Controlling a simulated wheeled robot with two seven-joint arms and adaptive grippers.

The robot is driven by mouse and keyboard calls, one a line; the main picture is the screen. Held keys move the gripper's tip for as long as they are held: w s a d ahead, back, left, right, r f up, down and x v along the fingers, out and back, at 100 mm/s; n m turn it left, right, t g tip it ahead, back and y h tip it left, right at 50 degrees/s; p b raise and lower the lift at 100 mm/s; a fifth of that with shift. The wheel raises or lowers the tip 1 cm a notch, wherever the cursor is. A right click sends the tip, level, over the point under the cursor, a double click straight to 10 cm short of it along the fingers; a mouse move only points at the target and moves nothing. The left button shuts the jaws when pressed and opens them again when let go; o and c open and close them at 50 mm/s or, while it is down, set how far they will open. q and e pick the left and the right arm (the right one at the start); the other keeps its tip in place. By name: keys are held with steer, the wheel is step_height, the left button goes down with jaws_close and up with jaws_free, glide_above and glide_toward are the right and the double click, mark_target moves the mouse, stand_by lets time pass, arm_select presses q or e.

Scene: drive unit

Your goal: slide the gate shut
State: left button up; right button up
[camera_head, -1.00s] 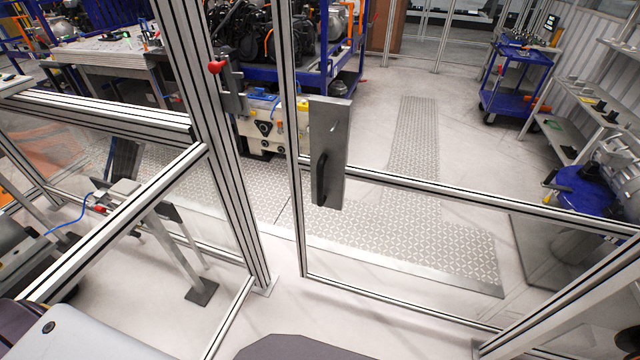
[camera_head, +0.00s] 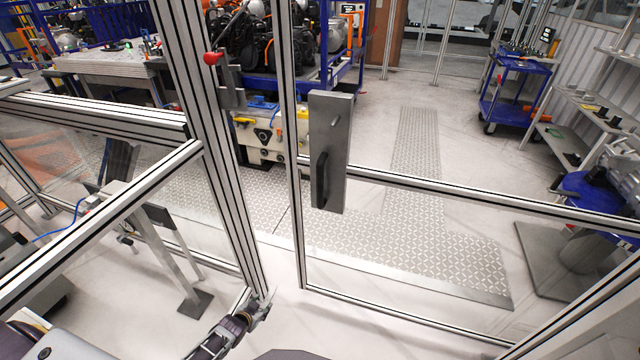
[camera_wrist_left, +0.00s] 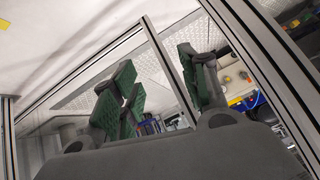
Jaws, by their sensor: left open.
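The gate (camera_head: 450,189) is a clear panel in an aluminium frame. A grey plate (camera_head: 336,120) on the gate's edge carries a black handle (camera_head: 322,180). My left gripper (camera_head: 264,306) is low in the head view, near the foot of the post, below and left of the handle and apart from it. In the left wrist view its green-padded fingers (camera_wrist_left: 160,92) are spread with nothing between them. My right gripper is not in view.
A red knob (camera_head: 212,58) on a bracket sits on the post. Left of it are fixed frame rails (camera_head: 110,210) and a metal stand (camera_head: 165,250). Behind the gate are a patterned floor strip (camera_head: 415,150) and a blue cart (camera_head: 515,90). The floor before the gate looks clear.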

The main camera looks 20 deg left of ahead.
arm_select(q)
steer(key=w+d+r+t+h, duration=0.1)
steer(key=w+d+r+t, duration=0.1)
steer(key=w+r, duration=0.6)
steer(key=w+d+r+t, duration=0.2)
steer(key=w+r, duration=0.2)
steer(key=r, duration=0.7)
steer(key=w+d+r+t+h, duration=0.1)
steer(key=d+r, duration=0.3)
steer(key=r, duration=0.8)
steer(key=w+d+r+t+h, duration=0.1)
steer(key=d+r+t+h, duration=0.1)
steer(key=r, duration=1.1)
steer(key=d+t, duration=0.1)
steer(key=d, duration=0.1)
steer(key=shift+d+r+t+b, duration=0.25)
steer(key=shift+d+t+b, duration=0.05)
steer(key=shift+t+b, duration=0.1)
steer(key=shift+w, duration=0.1)
steer(key=shift+w, duration=0.1)
